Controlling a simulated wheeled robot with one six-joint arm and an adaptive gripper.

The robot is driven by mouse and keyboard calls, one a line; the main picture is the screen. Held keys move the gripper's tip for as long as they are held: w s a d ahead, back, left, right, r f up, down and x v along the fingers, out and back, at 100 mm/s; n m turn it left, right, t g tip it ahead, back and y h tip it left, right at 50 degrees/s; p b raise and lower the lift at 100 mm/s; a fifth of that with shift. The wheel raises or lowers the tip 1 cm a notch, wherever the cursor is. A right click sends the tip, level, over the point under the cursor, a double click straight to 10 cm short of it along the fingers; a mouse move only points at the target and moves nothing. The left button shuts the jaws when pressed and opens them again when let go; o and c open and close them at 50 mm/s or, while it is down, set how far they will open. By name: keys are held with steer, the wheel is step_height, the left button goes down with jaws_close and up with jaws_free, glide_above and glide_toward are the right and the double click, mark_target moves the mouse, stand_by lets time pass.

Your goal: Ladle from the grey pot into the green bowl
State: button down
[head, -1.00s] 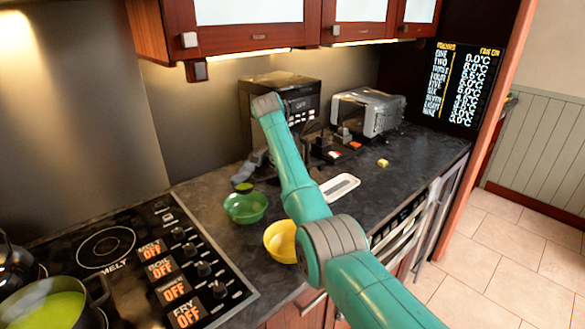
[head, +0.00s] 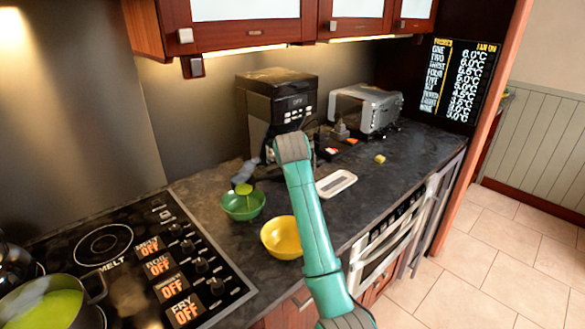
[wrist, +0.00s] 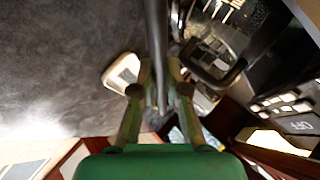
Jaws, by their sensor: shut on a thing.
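My gripper (wrist: 160,92) is shut on the ladle's thin dark handle (wrist: 155,40) in the wrist view. In the head view my gripper (head: 252,168) is small and partly hidden behind my arm, above the green bowl (head: 243,210). The ladle's head (head: 243,188) is over this bowl, with green showing at it and a narrow green streak reaching down into the bowl. The grey pot (head: 97,290) stands on the hob at the lower left, with green liquid inside, cut off by the picture's edge.
A yellow bowl (head: 283,238) stands right of the green bowl. A coffee machine (head: 272,100) and a toaster (head: 365,108) stand behind. A white tray (head: 336,184) and a small yellow block (head: 380,159) lie on the counter. A kettle (head: 14,265) is at the far left.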

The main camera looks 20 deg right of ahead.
steer(key=t, duration=0.2)
steer(key=f+m+t, duration=0.1)
steer(key=t, duration=0.2)
steer(key=s+f+m+t, duration=0.1)
steer(key=t, duration=0.2)
steer(key=shift+f+h, duration=0.1)
steer(key=shift+h, duration=0.3)
stand_by(1.2)
steer(key=shift+r+n+g+y, duration=0.15)
steer(key=shift+r+n+g, duration=0.4)
steer(key=shift+g, duration=2.15)
steer(key=shift+r+n+g+y, duration=0.2)
steer(key=shift+r+n+g, duration=0.4)
steer(key=shift+g, duration=2.1)
steer(key=shift+r+n+g+y, duration=0.15)
steer(key=shift+r+n+g, duration=0.4)
steer(key=shift+g, duration=2.15)
steer(key=shift+f, duration=0.2)
